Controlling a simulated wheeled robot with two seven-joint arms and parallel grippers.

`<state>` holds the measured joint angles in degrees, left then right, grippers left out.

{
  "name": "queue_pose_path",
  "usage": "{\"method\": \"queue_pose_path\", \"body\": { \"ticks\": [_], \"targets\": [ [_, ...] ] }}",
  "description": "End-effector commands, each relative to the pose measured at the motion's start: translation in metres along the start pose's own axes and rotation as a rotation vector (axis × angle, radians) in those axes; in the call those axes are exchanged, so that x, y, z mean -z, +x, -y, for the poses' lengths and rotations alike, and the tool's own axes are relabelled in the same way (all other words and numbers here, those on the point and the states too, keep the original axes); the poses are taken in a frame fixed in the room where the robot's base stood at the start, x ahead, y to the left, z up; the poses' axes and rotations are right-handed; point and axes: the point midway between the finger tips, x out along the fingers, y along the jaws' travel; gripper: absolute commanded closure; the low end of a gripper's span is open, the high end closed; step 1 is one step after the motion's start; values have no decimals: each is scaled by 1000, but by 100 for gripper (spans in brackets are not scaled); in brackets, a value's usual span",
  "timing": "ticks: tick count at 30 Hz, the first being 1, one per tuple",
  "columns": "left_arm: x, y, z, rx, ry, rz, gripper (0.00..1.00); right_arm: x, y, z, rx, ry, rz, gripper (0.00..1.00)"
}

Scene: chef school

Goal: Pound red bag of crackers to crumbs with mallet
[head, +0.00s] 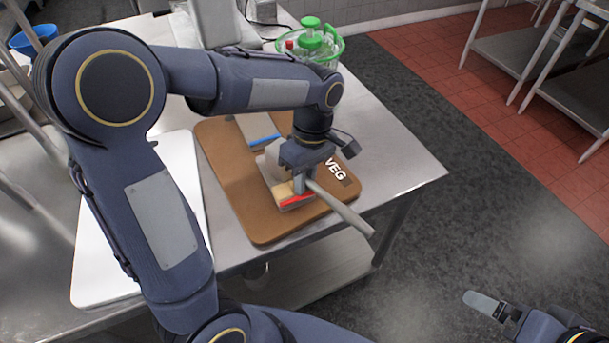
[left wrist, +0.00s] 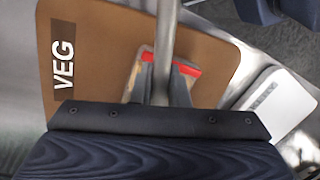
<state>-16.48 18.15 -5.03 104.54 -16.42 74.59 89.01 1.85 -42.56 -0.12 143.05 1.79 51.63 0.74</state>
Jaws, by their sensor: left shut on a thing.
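My left gripper (head: 303,190) points down over the brown cutting board and is shut on the mallet's grey handle (head: 345,212). The handle slants out past the board's front right edge, and it also shows in the left wrist view (left wrist: 165,45). A grey block (head: 272,168), which looks like the mallet's head, is partly hidden behind the gripper. The red bag of crackers (head: 296,200) lies on the board right under the gripper. Its red edge shows beside the handle in the left wrist view (left wrist: 187,69). I cannot tell whether the mallet touches the bag. My right gripper (head: 485,303) is low at the right, away from the table.
The brown board (head: 240,215) marked VEG lies on a steel table (head: 400,165). A blue-edged bag (head: 262,139) lies at the board's back. A white board (head: 105,270) is at the left. A green-lidded container (head: 312,42) stands at the back.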

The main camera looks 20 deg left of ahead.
Motion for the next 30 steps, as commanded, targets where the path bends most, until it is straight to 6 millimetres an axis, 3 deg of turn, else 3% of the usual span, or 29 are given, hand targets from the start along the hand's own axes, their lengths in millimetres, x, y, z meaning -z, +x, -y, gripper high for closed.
{"method": "queue_pose_path", "body": {
  "ticks": [8,19,30],
  "targets": [
    [0,-6,1,-2,0,0,100,2,-5,2,0,0,0,1],
    [-4,-62,12,-3,0,-1,100,25,-50,23,0,0,-1,1],
    [-4,-61,12,-2,0,0,100,25,-49,22,0,0,0,1]
  ]
}}
